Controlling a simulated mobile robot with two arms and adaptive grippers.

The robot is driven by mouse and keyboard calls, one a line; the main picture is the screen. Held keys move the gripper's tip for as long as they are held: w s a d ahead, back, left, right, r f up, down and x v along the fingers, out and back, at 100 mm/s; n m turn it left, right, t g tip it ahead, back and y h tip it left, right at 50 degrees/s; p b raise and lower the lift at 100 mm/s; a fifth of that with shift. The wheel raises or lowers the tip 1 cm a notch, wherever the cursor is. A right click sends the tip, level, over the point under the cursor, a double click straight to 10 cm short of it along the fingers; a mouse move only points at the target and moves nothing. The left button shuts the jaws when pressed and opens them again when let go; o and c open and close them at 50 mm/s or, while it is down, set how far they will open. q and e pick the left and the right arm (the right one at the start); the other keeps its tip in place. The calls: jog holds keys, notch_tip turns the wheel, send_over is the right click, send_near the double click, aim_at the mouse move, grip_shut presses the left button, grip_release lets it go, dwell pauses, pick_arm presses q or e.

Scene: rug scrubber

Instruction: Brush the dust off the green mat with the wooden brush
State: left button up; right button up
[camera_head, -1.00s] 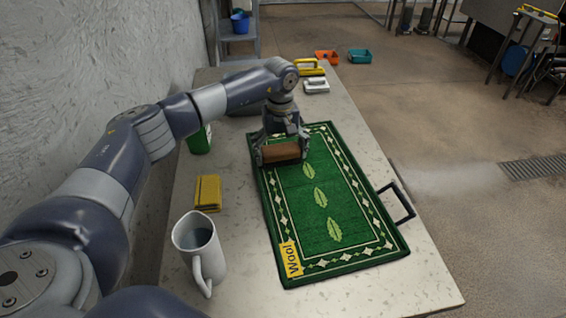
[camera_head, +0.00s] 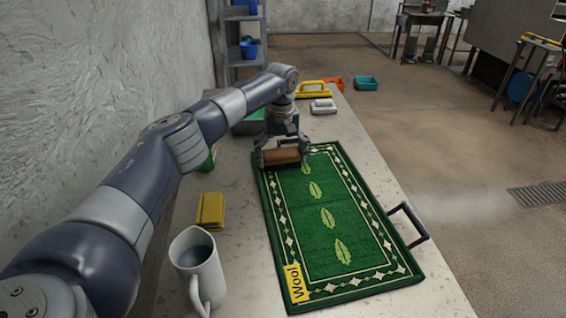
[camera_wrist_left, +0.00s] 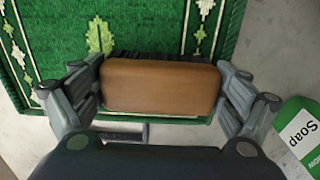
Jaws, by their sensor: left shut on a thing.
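The green mat (camera_head: 320,262) lies on the table, with a white-and-green patterned border and a yellow "Wool" tag (camera_head: 296,283) at its near left corner. My left gripper (camera_head: 283,158) is shut on the wooden brush (camera_head: 281,157) at the far left end of the mat. In the left wrist view the brown brush block (camera_wrist_left: 160,86) sits between both fingers, with dark bristles along its far side, over the mat's edge. I cannot tell whether the bristles touch the mat. No dust is clearly visible on the mat. My right gripper is not in view.
A green soap container (camera_wrist_left: 303,138) is beside the gripper. A dark handle (camera_head: 409,224) juts past the right table edge.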

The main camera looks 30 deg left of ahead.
aim_at(278, 149)
pick_arm(q)
jog(key=shift+w+a+f+b, duration=0.2)
jog(key=shift+w+a+b, duration=0.6)
jog(key=shift+w+a, duration=0.15)
jog(key=shift+w+a+r, duration=0.1)
jog(key=shift+w+a, duration=0.15)
jog(key=shift+a, duration=0.05)
jog(key=shift+r, duration=0.15)
jog(key=shift+r, duration=0.35)
notch_tip(278, 149, up, 4)
jog(key=p, duration=0.4)
jog(key=shift+f, duration=0.2)
jog(key=shift+w, duration=0.1)
jog(key=shift+d, duration=0.15)
